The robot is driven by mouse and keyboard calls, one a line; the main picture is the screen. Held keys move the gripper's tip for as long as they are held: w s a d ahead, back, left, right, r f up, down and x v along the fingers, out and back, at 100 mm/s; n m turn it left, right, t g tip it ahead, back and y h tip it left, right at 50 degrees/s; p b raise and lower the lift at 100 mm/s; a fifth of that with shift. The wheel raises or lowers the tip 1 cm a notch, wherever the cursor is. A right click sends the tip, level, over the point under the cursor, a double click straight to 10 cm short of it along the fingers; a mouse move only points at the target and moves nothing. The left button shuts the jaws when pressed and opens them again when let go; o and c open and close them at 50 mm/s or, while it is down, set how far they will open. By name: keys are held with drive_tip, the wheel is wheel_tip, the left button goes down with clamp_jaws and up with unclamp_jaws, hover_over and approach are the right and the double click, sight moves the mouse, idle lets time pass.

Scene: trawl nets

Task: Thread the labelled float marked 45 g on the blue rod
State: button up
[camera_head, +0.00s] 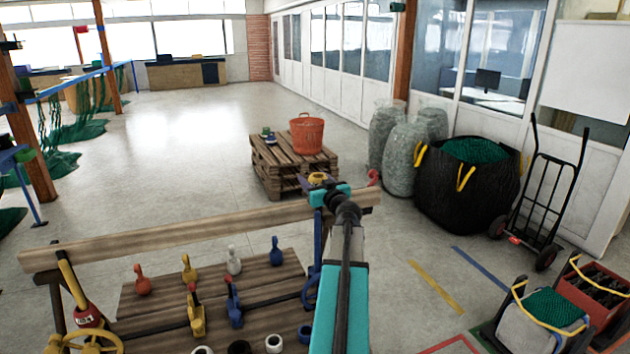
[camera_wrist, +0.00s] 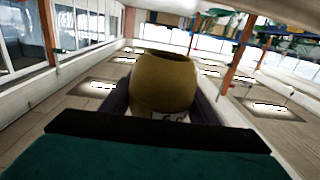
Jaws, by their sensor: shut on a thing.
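My gripper (camera_head: 322,184) is raised above the right end of the wooden rail and is shut on a yellow float (camera_head: 318,177). In the wrist view the float (camera_wrist: 165,82) is olive-yellow and rounded, with a dark hole facing up, and sits between the two dark fingers. Part of a white label shows low on it, but I cannot read its mark. A blue upright, which looks like the blue rod (camera_head: 317,224), stands just left of my arm, below the gripper. The float is apart from it. My arm hides part of the area.
A yellow rod (camera_head: 70,281) with a red labelled float (camera_head: 87,316) stands at the left. The wooden rail (camera_head: 190,232) crosses above a board with several coloured pieces. A pallet (camera_head: 283,177) with an orange basket (camera_head: 307,134) stands beyond. Open floor lies at the left back.

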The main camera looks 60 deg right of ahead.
drive_tip(key=shift+f, duration=0.2)
drive_tip(key=shift+f+b, duration=2.05)
drive_tip(key=shift+b, duration=1.15)
drive_tip(key=shift+f, duration=0.1)
drive_tip(key=shift+f, duration=2.9)
drive_tip(key=o, duration=1.2)
drive_tip(key=shift+s+a, duration=0.1)
drive_tip(key=shift+a, duration=0.05)
